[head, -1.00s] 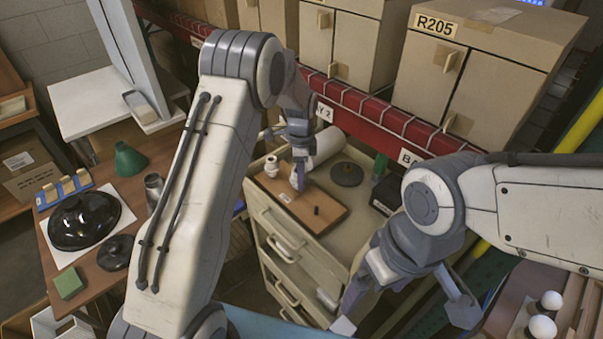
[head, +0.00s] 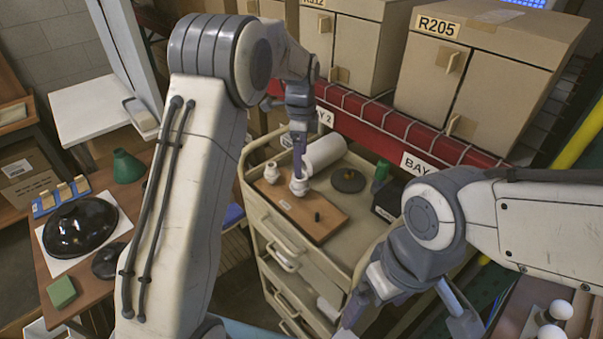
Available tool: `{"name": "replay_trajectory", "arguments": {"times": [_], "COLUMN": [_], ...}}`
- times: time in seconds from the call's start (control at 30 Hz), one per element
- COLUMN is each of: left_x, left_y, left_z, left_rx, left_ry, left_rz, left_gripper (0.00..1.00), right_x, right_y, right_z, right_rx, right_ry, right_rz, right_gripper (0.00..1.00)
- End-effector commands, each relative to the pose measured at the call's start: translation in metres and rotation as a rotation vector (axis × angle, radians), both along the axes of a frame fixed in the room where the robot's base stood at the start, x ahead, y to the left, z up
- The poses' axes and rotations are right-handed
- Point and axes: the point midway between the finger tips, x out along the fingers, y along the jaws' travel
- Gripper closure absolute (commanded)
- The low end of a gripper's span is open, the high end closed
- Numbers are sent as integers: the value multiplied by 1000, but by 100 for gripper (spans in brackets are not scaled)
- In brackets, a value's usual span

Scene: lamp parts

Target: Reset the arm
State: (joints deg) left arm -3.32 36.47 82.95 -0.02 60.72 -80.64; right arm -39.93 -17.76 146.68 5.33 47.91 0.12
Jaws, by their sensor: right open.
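My left arm reaches from the left over the drawer cart. Its gripper (head: 299,170) points down over the wooden board (head: 322,228) on the cart top. It is seen edge-on, so its jaw gap is hidden. A small white fitting (head: 299,187) stands on the board just below its tips; I cannot tell if they touch. A second white fitting (head: 272,173) stands to its left. My right gripper (head: 405,318) is open and empty, at the lower right in front of the cart, its fingers spread apart.
A table at left bears a black dome shade (head: 80,228) and a green shade (head: 128,166). Cardboard boxes (head: 480,75) line the red shelf behind.

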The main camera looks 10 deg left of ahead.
Motion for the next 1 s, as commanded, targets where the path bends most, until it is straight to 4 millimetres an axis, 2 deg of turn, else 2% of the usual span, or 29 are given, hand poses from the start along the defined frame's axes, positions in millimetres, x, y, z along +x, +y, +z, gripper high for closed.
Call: {"name": "replay_trajectory", "arguments": {"times": [0.2,0.57,0.77,1.0], "left_x": [0,-1,-1,-1], "left_y": [0,0,0,0], "left_z": [15,14,-7,-54], "left_rx": [0,0,0,0], "left_ry": [0,2,6,6], "left_rz": [0,0,1,1], "left_gripper": [0,0,0,0], "right_x": [0,0,0,0], "right_y": [0,0,0,0], "right_z": [-3,-2,4,18], "right_rx": [0,0,0,0], "right_ry": [0,0,0,0], "right_rz": [0,0,0,-1], "right_gripper": [0,0,0,0]}}
